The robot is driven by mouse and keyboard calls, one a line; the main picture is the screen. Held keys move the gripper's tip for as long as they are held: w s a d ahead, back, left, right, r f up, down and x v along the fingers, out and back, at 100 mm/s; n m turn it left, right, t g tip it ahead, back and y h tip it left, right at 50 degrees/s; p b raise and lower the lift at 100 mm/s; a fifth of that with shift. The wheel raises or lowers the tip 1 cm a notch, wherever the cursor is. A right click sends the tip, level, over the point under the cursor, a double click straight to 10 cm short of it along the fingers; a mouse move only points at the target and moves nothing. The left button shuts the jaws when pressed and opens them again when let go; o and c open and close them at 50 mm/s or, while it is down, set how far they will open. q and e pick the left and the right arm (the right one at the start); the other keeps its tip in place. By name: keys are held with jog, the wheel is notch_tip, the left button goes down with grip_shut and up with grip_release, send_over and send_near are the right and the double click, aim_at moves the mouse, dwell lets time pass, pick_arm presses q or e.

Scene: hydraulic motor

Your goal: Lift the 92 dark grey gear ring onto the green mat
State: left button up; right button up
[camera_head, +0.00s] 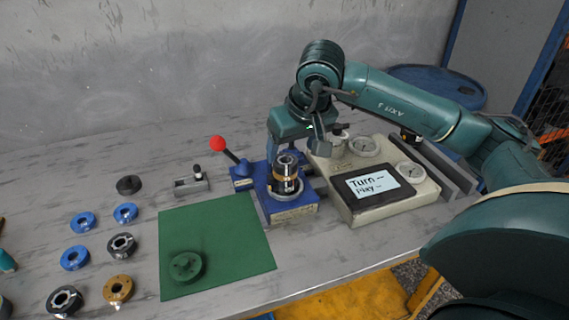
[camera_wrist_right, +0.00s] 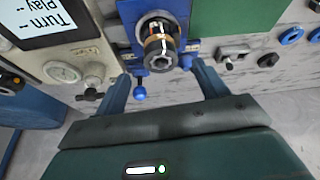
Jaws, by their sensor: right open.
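My right gripper (camera_head: 296,148) is open around or just behind the upright motor stack (camera_head: 287,181), which stands in a blue vise (camera_head: 292,208). The stack has a dark grey ringed top and an orange-brown band. In the right wrist view, the two fingers (camera_wrist_right: 163,88) are spread apart, with the stack (camera_wrist_right: 159,45) beyond and between them, apparently untouched. I cannot read a 92 anywhere, so I cannot tell which dark grey ring it names. The green mat (camera_head: 215,225) lies left of the vise, with a green disc (camera_head: 186,266) on it. My left gripper is not visible.
Several loose rings lie left of the mat, including a dark grey one (camera_head: 121,245) and a brass one (camera_head: 118,289). A red-knobbed lever (camera_head: 217,143) rises beside the vise. A beige gauge box (camera_head: 372,190) with a screen stands right. Most of the mat is clear.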

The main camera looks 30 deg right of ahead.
aim_at(287, 161)
jog(key=shift+x, duration=2.8)
jog(key=shift+r, duration=0.1)
jog(key=shift+c, duration=0.3)
jog(key=shift+w, duration=0.1)
jog(key=c, duration=1.2)
jog(key=shift+r, duration=0.1)
jog(key=shift+c, duration=0.2)
notch_tip(287, 161, up, 10)
jog(key=shift+p, duration=0.3)
jog(key=shift+r, duration=0.1)
jog(key=shift+r+p, duration=0.65)
